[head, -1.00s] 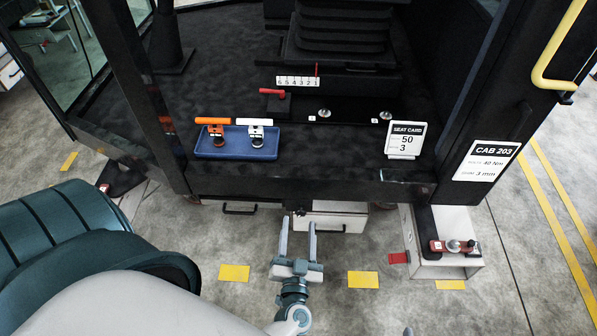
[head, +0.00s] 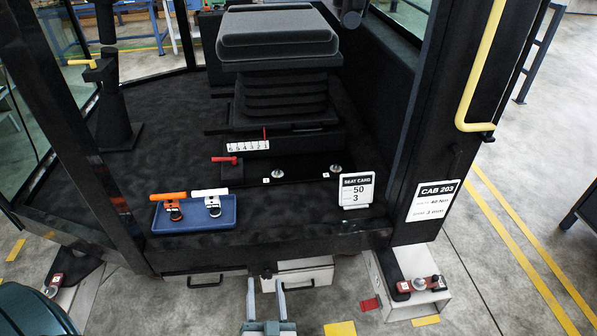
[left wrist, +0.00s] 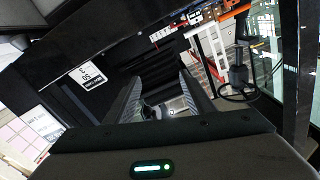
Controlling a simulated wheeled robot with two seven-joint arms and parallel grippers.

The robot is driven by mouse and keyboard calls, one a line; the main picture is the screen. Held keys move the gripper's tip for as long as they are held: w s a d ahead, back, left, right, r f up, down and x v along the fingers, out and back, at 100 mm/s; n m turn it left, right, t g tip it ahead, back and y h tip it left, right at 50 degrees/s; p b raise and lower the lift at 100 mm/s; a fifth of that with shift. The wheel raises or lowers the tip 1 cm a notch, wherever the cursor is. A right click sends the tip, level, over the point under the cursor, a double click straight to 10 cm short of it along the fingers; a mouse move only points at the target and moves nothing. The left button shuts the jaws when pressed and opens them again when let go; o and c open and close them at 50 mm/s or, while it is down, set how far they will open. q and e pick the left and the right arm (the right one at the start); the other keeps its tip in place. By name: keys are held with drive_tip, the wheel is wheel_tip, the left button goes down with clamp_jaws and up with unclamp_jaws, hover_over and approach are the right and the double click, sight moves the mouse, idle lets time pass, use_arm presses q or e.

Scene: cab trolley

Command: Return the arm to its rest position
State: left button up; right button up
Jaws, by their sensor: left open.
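My left gripper (head: 266,302) shows at the bottom of the head view, in front of the cab's front sill. Its two grey fingers point up in the picture, apart, with nothing between them. In the left wrist view the two fingers (left wrist: 172,98) are spread with a gap between them, aimed toward the dark cab. The rest of my left arm is cut off by the lower edge of the head view. I do not see my right gripper.
A blue tray (head: 230,224) with an orange-handled tool (head: 172,204) and a white-handled tool (head: 212,200) sits on the cab floor. The seat card (head: 356,190) stands to its right. The cab seat (head: 277,35) is behind. White boxes, one at the lower right (head: 405,262), stand below the sill.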

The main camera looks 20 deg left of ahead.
drive_tip(key=shift+f, duration=0.1)
